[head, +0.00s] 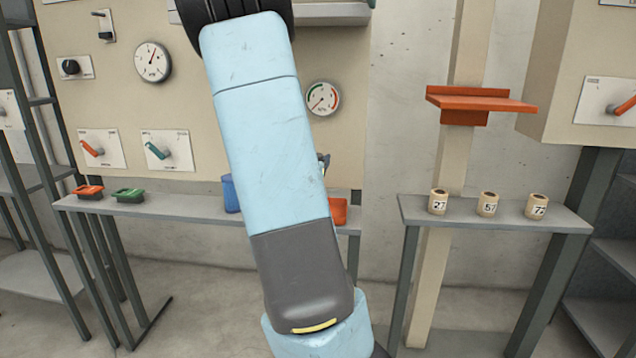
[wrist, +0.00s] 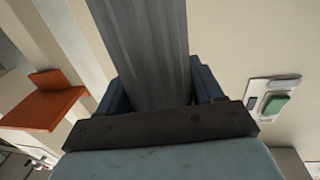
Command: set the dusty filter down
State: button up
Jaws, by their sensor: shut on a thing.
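A grey ribbed filter (wrist: 145,40) fills the upper middle of the wrist view. My gripper (wrist: 162,85) is shut on it, with one blue finger on each side. The far end of the filter runs out of the top of the picture. In the head view my own arm hides the gripper and the filter. An orange-red shelf (head: 480,101) is fixed to a beige post on the right of the head view. An orange shelf also shows at the left of the wrist view (wrist: 42,108), apart from the filter. Its visible top is bare.
Three numbered pots (head: 487,204) stand on the right grey bench (head: 415,211). The left bench (head: 190,208) holds a red tray (head: 88,192), a green tray (head: 128,195), a blue bin (head: 230,194) and an orange bin (head: 338,211). A green switch (wrist: 275,104) is on the panel.

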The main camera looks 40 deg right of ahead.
jog(key=w+d+f, duration=0.3)
jog(key=d+f, duration=0.1)
jog(key=f, duration=0.5)
dwell(0.3)
jog(key=shift+f, duration=0.15)
jog(key=o, duration=1.2)
